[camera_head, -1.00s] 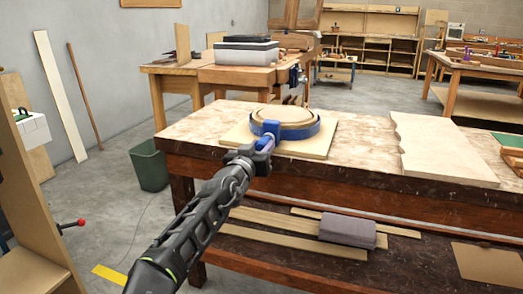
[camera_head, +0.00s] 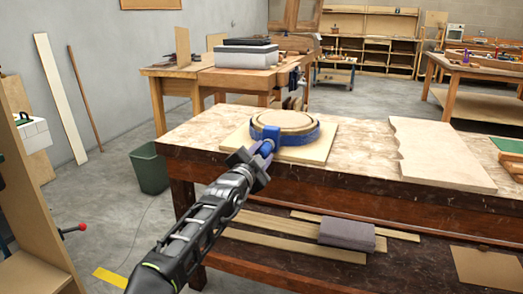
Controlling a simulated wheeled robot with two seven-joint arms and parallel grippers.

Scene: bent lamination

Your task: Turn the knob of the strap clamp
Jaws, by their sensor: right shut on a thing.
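The strap clamp (camera_head: 300,137) is a blue band around a round wooden form (camera_head: 285,119). It lies on a square light board (camera_head: 312,154) on the workbench. Its blue clamp body (camera_head: 268,133) sits at the front left of the ring. My right gripper (camera_head: 258,154) reaches up from below and is shut on the blue knob (camera_head: 266,147) at the near end of the clamp body. The fingertips partly hide the knob. My left gripper is out of view.
The workbench (camera_head: 205,128) has a wavy-edged board (camera_head: 437,158) on its right. A green bin (camera_head: 149,168) stands left of the bench. Bare bench top lies between the ring and the wavy board.

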